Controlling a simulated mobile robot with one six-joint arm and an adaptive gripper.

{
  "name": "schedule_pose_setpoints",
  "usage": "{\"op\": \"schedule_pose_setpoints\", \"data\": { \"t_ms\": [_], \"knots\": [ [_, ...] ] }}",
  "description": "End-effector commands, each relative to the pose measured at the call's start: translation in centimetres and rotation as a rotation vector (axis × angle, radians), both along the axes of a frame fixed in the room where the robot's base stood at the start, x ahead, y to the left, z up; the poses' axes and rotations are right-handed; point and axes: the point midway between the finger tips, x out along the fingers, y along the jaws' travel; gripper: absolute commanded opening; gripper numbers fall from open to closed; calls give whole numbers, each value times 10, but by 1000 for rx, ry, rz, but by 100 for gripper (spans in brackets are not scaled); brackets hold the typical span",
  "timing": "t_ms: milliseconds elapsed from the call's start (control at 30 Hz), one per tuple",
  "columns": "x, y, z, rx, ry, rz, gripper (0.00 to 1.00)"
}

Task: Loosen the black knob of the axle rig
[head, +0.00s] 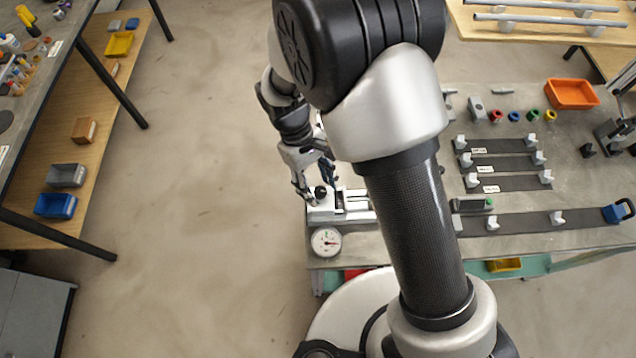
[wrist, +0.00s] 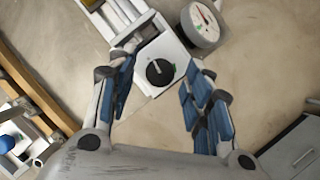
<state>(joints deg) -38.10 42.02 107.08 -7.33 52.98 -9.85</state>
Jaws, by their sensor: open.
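The black knob (wrist: 160,72) is round, with a pale pointer line on top and a small green mark beside it. It sits on the white end block of the axle rig (wrist: 150,50). In the head view the knob (head: 320,192) shows at the left end of the rig (head: 352,212), near the bench edge. My gripper (wrist: 159,76) is open, its blue-padded fingers on either side of the knob in the wrist view, with gaps to it. In the head view my gripper (head: 314,182) is just above the knob. Contact cannot be seen.
A round dial gauge (head: 326,241) stands right in front of the rig. My arm hides part of the bench (head: 590,230). Farther right are dark strips with white holders, coloured rings and an orange tray (head: 572,94). Open floor lies left of the rig.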

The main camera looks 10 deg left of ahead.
Motion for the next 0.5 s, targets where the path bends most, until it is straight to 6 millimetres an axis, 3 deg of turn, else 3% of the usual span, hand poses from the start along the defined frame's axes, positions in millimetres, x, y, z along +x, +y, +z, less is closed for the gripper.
{"op": "schedule_pose_setpoints", "data": {
  "t_ms": [167,500],
  "knots": [
    [6,8,19,4,-5,1,46],
    [21,29,84,3,-4,0,46]
  ]
}}
